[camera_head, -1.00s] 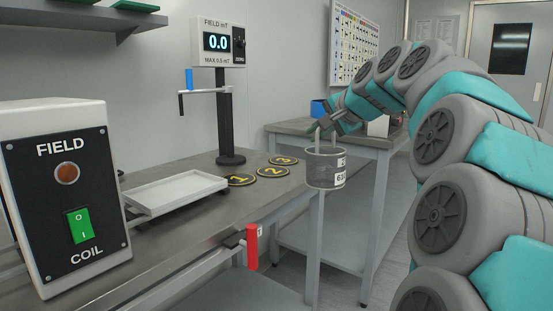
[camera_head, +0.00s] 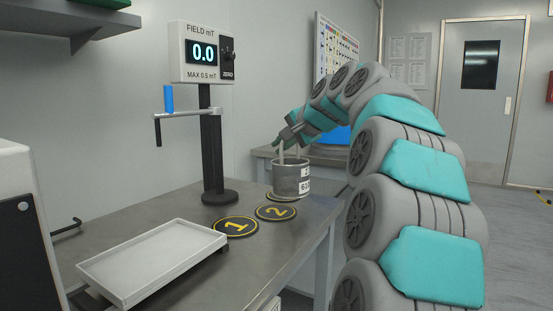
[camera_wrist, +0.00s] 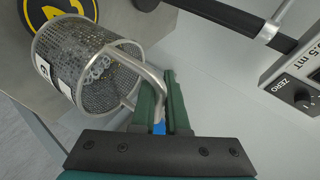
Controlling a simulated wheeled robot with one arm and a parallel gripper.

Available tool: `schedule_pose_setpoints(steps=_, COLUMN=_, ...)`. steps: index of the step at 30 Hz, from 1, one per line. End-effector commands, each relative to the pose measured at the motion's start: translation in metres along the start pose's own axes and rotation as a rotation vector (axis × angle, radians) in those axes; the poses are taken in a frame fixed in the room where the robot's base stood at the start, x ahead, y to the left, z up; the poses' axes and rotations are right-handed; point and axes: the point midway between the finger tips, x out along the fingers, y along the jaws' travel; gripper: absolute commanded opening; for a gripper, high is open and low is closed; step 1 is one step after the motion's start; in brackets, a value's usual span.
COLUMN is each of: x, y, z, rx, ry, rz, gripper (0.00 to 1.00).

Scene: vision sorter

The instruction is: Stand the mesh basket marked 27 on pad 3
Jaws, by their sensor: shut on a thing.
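The mesh basket (camera_head: 291,180) is a grey metal cylinder with a looped handle and white labels on its side. The label characters are only partly legible, and I cannot read 27 on them. My gripper (camera_head: 288,140) is shut on the basket's handle from above. In the wrist view the basket (camera_wrist: 72,70) hangs from the jaws (camera_wrist: 163,105), tilted in the picture, with small metal pieces inside. Pad 3 (camera_head: 272,196) is mostly hidden by the basket, which is over or just in front of it. I cannot tell whether they touch.
Pad 2 (camera_head: 276,212) and pad 1 (camera_head: 236,226) lie bare on the bench (camera_head: 240,265). The field meter's post (camera_head: 212,150), with its side arm, stands left of the basket. A white tray (camera_head: 150,262) lies nearer. The bench's right edge is close to the pads.

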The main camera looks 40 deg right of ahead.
Motion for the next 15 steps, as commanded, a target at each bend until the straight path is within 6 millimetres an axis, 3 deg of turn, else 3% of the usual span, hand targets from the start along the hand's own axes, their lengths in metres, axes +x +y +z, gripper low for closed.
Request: schedule_pose_setpoints(steps=15, x=0.06, y=-0.021, z=-0.044, rx=0.001, ry=0.002, rz=-0.003, gripper=0.0)
